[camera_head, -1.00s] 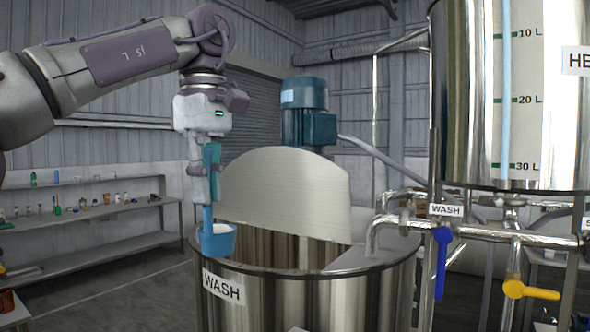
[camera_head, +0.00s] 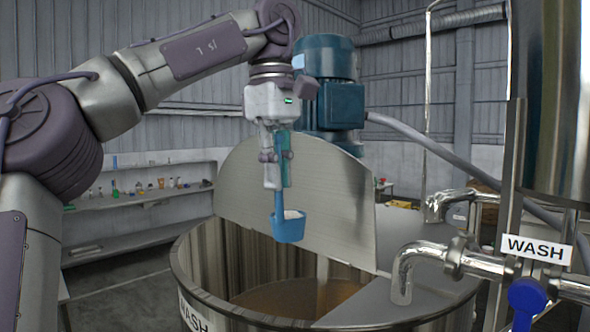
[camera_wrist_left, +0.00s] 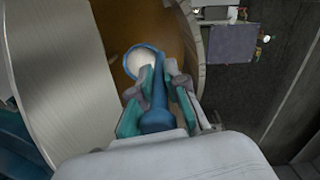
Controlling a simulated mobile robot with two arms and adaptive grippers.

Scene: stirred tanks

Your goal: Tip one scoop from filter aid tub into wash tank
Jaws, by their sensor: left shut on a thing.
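My left gripper (camera_head: 277,178) points down and is shut on the handle of a blue scoop (camera_head: 288,228). The scoop hangs upright over the open mouth of the wash tank (camera_head: 195,290), and white material shows at its top. In the left wrist view the scoop's cup (camera_wrist_left: 140,62) holds white powder, with the gripper's fingers (camera_wrist_left: 160,88) around the handle. Below it the tank holds brownish contents. The tank is steel, labelled WASH, with its half lid (camera_head: 300,185) standing up behind the scoop. The filter aid tub and my right gripper are not in view.
A blue motor (camera_head: 332,95) stands behind the raised lid. A steel spout (camera_head: 405,275) and pipes with a blue valve handle (camera_head: 527,297) are at the right of the tank. A shelf (camera_head: 140,195) with small items is at the back left.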

